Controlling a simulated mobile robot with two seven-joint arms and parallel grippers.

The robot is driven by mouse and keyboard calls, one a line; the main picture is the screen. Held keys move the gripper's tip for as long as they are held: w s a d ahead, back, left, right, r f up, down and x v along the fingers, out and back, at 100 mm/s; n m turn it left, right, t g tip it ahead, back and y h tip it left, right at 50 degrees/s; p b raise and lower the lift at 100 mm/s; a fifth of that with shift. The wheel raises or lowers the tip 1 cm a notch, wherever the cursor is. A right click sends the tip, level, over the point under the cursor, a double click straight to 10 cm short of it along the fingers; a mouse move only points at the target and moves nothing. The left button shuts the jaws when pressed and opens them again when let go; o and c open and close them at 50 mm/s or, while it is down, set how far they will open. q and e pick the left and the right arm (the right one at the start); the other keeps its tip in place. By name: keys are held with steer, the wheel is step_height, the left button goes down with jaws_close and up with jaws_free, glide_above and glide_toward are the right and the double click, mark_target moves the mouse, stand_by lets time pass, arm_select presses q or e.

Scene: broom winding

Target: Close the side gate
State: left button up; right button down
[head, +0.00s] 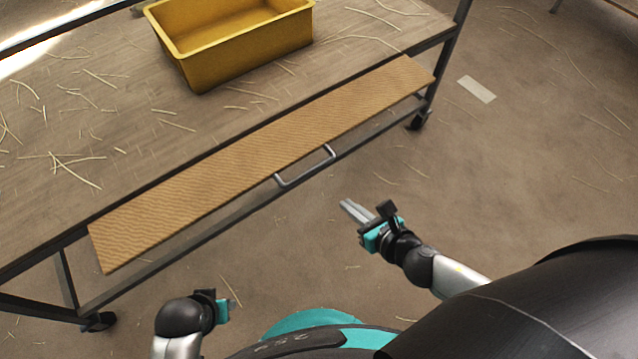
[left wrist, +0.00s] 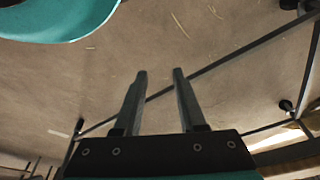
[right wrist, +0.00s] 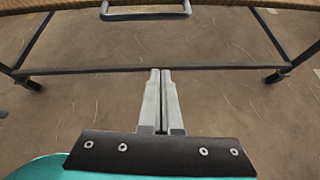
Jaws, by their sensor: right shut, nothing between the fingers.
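The side gate (head: 265,160) is a long tan woven panel along the near edge of the cart's wooden top in the head view. It slants outward and down from that edge. Its grey bar handle (head: 306,170) sits at the middle of its lower edge and also shows at the top of the right wrist view (right wrist: 146,16). My right gripper (head: 345,204) is shut and empty, apart from the handle, to its lower right in the head view. My left gripper (left wrist: 160,73) is open and empty; in the head view it is low at the left, its fingers barely visible.
A yellow bin (head: 235,45) stands on the cart's top (head: 125,115) among loose straw strands. A lower frame rail (head: 215,232) runs below the gate, with castors at the corners. The floor right of the cart is open, with scattered straw.

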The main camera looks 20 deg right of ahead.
steer(key=w+a+f+n+b, duration=0.25)
steer(key=w+a+f, duration=0.2)
steer(key=w, duration=0.45)
arm_select(q)
steer(key=shift+w+d+r+p, duration=0.1)
steer(key=shift+w+r+p, duration=0.2)
steer(key=shift+r, duration=0.55)
steer(key=shift+w+d+r+p, duration=0.1)
steer(key=shift+w+r+p, duration=0.15)
steer(key=shift+r, duration=0.55)
arm_select(e)
steer(key=shift+m+y, duration=0.3)
steer(key=shift+m, duration=0.15)
steer(key=shift+s+d+r, duration=0.1)
steer(key=shift+d+r, duration=0.05)
steer(key=shift+r, duration=0.9)
steer(key=shift+s+d+r, duration=0.1)
steer(key=shift+r, duration=0.9)
